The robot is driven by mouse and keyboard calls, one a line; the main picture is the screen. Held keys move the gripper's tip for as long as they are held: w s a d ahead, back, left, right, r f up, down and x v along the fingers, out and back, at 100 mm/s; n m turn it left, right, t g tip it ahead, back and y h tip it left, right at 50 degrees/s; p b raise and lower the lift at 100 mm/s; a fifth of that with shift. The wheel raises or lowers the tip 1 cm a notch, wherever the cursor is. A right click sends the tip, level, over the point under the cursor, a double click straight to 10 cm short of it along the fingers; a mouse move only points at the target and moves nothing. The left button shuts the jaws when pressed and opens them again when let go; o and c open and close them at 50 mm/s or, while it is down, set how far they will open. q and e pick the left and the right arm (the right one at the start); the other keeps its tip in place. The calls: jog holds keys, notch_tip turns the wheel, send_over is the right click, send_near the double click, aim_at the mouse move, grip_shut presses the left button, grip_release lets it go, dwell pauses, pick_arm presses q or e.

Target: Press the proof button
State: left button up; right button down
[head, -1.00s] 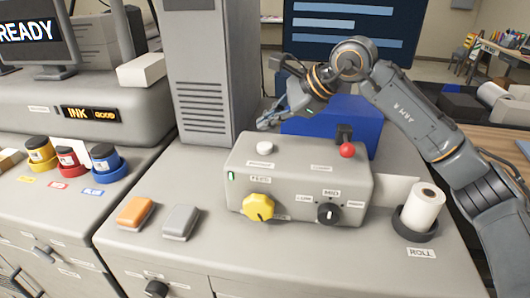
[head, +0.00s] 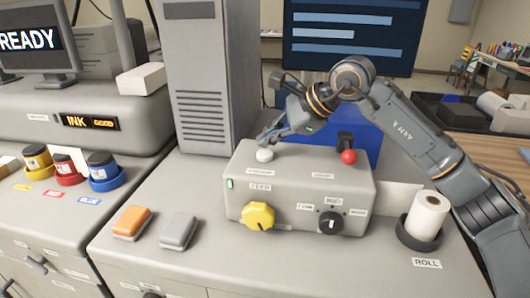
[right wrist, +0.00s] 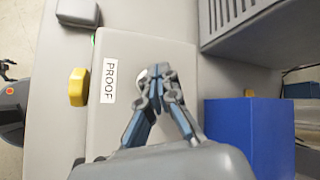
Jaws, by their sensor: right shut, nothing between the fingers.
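The proof button is the white round button (head: 265,155) on the top left of the grey control box (head: 300,205). In the right wrist view, the PROOF label (right wrist: 109,80) lies flat on the box top beside the fingertips. My right gripper (head: 266,137) is shut and empty, with its fingertips just above and behind the white button in the head view. In the right wrist view, the fingertips (right wrist: 158,72) cover most of the button's spot. I cannot tell whether they touch it. My left gripper is not in view.
A paper roll (head: 430,217) stands right, orange (head: 131,223) and grey (head: 179,231) blocks left.

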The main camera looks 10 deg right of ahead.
aim_at(269, 154)
jog(key=shift+f, duration=0.1)
dwell(0.6)
jog(key=shift+f+b, duration=0.3)
jog(key=shift+b, duration=0.2)
jog(key=shift+f+b, duration=0.55)
jog(key=shift+f, duration=0.1)
dwell(0.4)
jog(key=shift+r, duration=0.15)
jog(key=shift+r+p, duration=0.6)
jog(key=shift+r, duration=0.3)
jog(key=shift+r, duration=0.1)
jog(key=shift+r+p, duration=1.6)
jog(key=shift+r, duration=0.8)
